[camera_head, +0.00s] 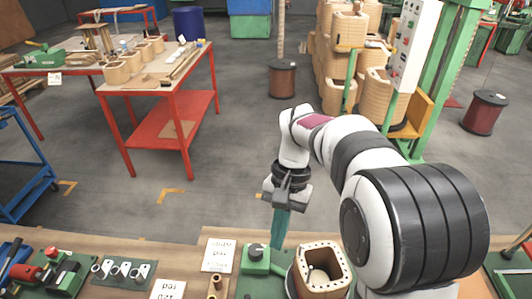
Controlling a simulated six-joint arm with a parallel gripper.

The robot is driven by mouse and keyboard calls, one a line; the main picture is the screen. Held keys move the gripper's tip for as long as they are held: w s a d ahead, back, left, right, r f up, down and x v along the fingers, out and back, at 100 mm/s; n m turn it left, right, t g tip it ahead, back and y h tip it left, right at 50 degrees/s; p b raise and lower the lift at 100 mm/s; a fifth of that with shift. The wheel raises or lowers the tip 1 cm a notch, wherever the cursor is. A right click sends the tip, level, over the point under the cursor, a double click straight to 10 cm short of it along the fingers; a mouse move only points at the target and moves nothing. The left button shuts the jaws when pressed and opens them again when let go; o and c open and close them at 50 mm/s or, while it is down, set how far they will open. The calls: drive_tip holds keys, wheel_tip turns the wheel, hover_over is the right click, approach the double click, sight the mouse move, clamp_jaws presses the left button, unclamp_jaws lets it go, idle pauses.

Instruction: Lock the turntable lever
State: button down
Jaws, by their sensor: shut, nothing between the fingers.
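A squarish tan coil (307,285) with holes around its rim stands at the bottom centre of the bench, partly cut off by the frame. A green part (291,284), which looks like the turntable base, shows at its left. Left of it is a green block (253,267) with a black knob (256,251); I cannot tell if this is the lever. My gripper (277,240) points down just right of the knob and behind the block. Its teal fingers are shut with nothing between them. I cannot tell whether they touch anything.
Paper labels (217,255) lie on the wooden bench (140,252). A red-button box (50,268) and metal clamps (121,272) sit to the left. A small tan tube (214,287) stands near the block. Beyond is open floor and a red table (155,88).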

drive_tip(key=w+a+f, duration=0.3)
drive_tip(key=w+f, duration=0.1)
drive_tip(key=f, duration=0.1)
drive_tip(key=shift+w+a+f+n+g, duration=0.2)
drive_tip(key=shift+w+a+n+g, duration=0.1)
drive_tip(key=shift+w+g, duration=0.1)
drive_tip(key=x, duration=1)
drive_tip(key=shift+s+d+f, duration=0.1)
drive_tip(key=shift+s+d, duration=0.05)
drive_tip(key=shift+s, duration=0.1)
drive_tip(key=shift+s+a, duration=0.2)
drive_tip(key=shift+s, duration=0.4)
drive_tip(key=shift+s+a, duration=0.15)
drive_tip(key=shift+s, duration=0.45)
drive_tip(key=shift+s+a, duration=0.15)
drive_tip(key=shift+s, duration=0.35)
